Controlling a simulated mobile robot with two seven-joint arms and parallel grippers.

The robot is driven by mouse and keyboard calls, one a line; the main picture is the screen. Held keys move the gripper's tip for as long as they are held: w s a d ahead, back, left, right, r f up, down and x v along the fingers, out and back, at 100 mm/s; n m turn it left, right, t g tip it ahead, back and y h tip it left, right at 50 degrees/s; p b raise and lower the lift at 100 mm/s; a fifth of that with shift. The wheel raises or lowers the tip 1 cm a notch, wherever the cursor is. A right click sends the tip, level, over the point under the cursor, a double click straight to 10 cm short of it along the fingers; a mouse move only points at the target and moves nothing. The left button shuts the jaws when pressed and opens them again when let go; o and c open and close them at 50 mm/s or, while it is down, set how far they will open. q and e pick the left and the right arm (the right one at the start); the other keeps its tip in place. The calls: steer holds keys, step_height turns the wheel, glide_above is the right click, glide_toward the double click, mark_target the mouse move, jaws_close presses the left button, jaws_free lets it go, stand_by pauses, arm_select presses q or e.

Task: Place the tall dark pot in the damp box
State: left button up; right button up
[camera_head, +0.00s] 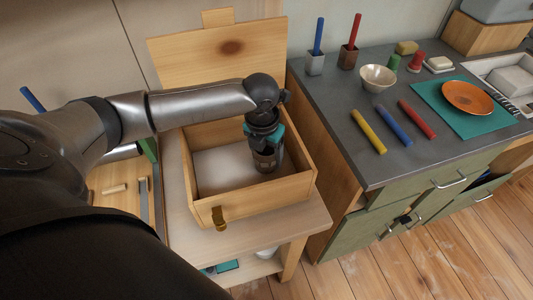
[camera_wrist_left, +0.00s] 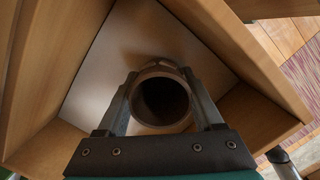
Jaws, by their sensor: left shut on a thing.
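The tall dark pot (camera_head: 265,160) is inside the open wooden damp box (camera_head: 262,194), toward its right side. My left gripper (camera_head: 265,146) reaches down into the box from above and is shut on the pot. In the left wrist view the pot's round open mouth (camera_wrist_left: 161,98) lies between the two fingers of the gripper (camera_wrist_left: 165,102). The pale floor of the box (camera_wrist_left: 140,45) shows around it. The pot looks upright; whether its base touches the floor is hidden. My right gripper is not in view.
The box's lid (camera_head: 220,55) stands open at the back. The box sits on a pale wooden table (camera_head: 300,222). To the right, a grey counter (camera_head: 340,110) holds a bowl (camera_head: 378,78), coloured sticks and an orange plate (camera_head: 467,97). A drawer below hangs partly open.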

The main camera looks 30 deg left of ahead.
arm_select(q)
steer(key=o, duration=1.5)
steer(key=shift+f, duration=0.1)
steer(key=r+p, duration=0.1)
steer(key=r, duration=0.3)
steer(key=s+r+p, duration=0.1)
steer(key=r, duration=0.3)
steer(key=r+p, duration=0.1)
steer(key=r, duration=0.3)
steer(key=shift+s+r, duration=0.1)
steer(key=shift+s, duration=0.15)
